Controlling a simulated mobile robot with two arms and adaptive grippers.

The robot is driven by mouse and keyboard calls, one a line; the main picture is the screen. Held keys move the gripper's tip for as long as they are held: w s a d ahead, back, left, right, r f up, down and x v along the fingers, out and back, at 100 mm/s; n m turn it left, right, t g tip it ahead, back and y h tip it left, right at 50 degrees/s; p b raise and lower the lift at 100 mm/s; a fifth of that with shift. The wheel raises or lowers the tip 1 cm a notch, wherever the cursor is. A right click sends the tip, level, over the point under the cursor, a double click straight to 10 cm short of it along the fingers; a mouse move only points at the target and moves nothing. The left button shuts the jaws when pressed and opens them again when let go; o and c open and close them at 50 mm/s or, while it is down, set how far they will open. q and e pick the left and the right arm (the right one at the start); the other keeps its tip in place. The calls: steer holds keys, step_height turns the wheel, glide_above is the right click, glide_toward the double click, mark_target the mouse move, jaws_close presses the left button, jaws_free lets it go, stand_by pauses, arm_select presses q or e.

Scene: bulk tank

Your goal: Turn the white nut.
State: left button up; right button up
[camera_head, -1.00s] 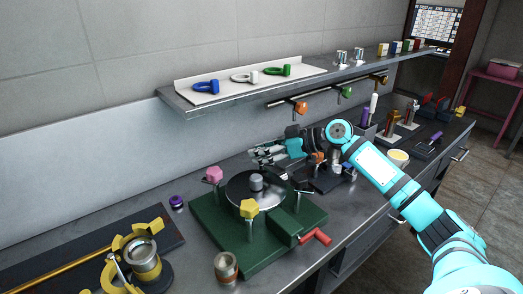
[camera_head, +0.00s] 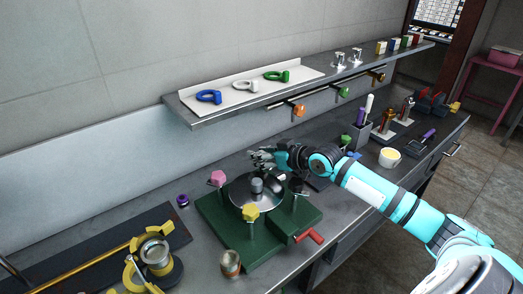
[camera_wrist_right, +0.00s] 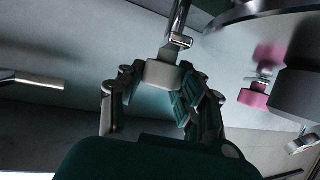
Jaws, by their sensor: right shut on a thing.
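The white nut (camera_wrist_right: 163,74) sits on a metal rod in the right wrist view, between the two fingers of my right gripper (camera_wrist_right: 155,98). The fingers are shut on it. In the head view my right gripper (camera_head: 262,158) is at the back edge of the round metal lid (camera_head: 240,193) of the green-based tank (camera_head: 222,235). The nut is hard to make out there, behind or among the fingers. A pink nut (camera_head: 217,178), a yellow nut (camera_head: 250,212) and a black nut (camera_head: 296,186) stand around the lid. My left gripper is not in view.
A red handle (camera_head: 311,236) sticks out at the base's front right. A metal cup (camera_head: 230,263) and a yellow clamp fixture (camera_head: 152,256) stand at the left front. A small purple piece (camera_head: 183,200) lies behind them. A shelf (camera_head: 300,88) with ring tools hangs above.

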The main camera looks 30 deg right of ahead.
steer(key=o, duration=1.2)
steer(key=shift+s+d, duration=0.15)
steer(key=shift+s, duration=0.1)
steer(key=shift+v, duration=5.75)
steer(key=shift+r, duration=0.15)
